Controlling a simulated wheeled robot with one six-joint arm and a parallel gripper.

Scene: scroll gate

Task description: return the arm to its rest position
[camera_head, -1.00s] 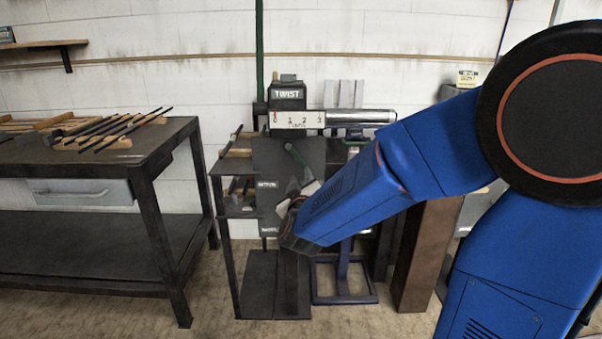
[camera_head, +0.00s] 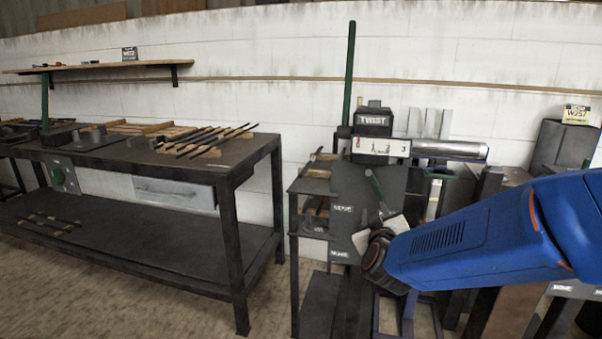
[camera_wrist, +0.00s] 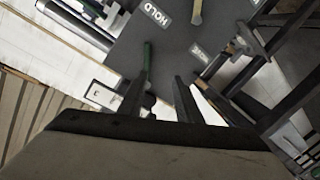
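My blue arm (camera_head: 480,235) reaches in from the right in the head view. Its end, my gripper (camera_head: 376,232), is in front of the dark panel of the TWIST machine (camera_head: 373,122); its fingers are small and partly hidden there. In the wrist view my gripper (camera_wrist: 163,90) shows two dark fingers standing apart, with nothing held between them. A green handle (camera_wrist: 148,56) is beyond the left finger; I cannot tell whether they touch. The dark panel (camera_wrist: 175,30) with a HOLD label lies beyond the fingers.
A dark workbench (camera_head: 120,160) with rods and a drawer stands to the left. A wall shelf (camera_head: 100,67) is above it. A metal cylinder (camera_head: 450,150) juts right from the machine, above my arm. Bare floor (camera_head: 130,300) shows at the front left.

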